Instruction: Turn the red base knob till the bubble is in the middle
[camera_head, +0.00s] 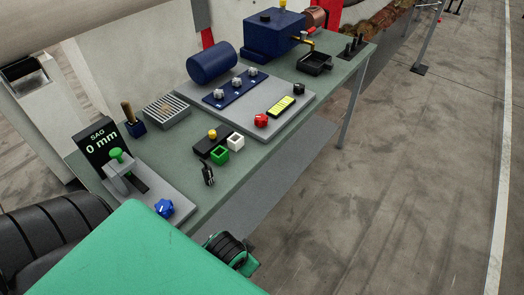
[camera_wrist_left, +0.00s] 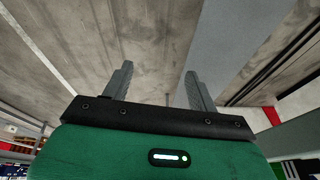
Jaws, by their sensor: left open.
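The red base knob (camera_head: 261,120) sits at the near edge of a grey base plate (camera_head: 235,121) on the bench. Beside it, to the upper right, is a yellow-green bubble level (camera_head: 281,106) with dark marks; the bubble's position is too small to tell. My left gripper (camera_wrist_left: 159,85) is open and empty in the left wrist view, pointing at a plain grey surface, with no knob near its fingers. It cannot be made out in the head view. My right gripper is in neither view.
A black knob (camera_head: 299,88) stands at the plate's right corner. Open floor lies right.

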